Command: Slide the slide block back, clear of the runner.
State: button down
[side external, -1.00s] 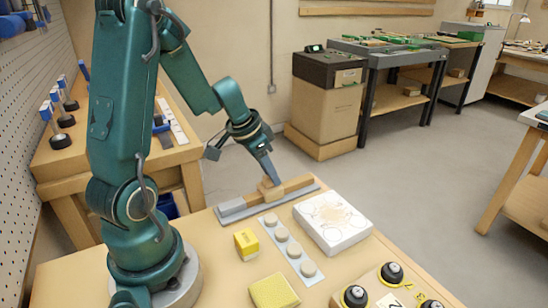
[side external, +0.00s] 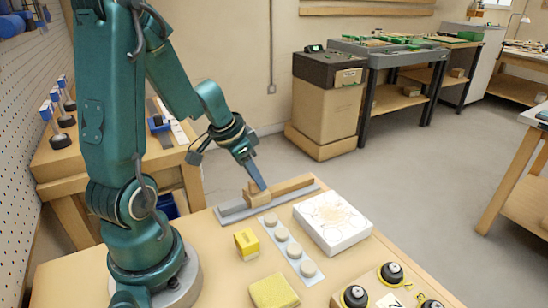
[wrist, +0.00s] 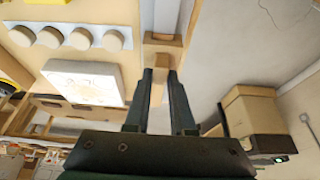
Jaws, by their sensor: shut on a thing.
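The slide block (side external: 258,198) is a small tan wooden piece with an upright part on top, sitting on a grey track (side external: 233,211) near the bench's back edge. A longer wooden bar (side external: 292,184), which looks like the runner, lies in line to its right. I cannot tell whether the two touch. My gripper (side external: 261,187) comes down from above and is shut on the slide block's upright part. In the wrist view, the two dark fingers of my gripper (wrist: 160,75) reach the tan block (wrist: 163,44); the fingers partly hide the grip.
A white box (side external: 332,222) stands right of the track. A grey strip with several round buttons (side external: 281,235), a yellow block (side external: 246,242) and a yellow pad (side external: 273,291) lie in front. Black knobs (side external: 391,273) sit at the front right.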

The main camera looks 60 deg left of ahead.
jog(key=c, duration=1.1)
grip_release()
jog(key=shift+a, duration=0.1)
jog(key=shift+r, duration=0.35)
grip_shut()
jog(key=shift+o, duration=1.1)
grip_release()
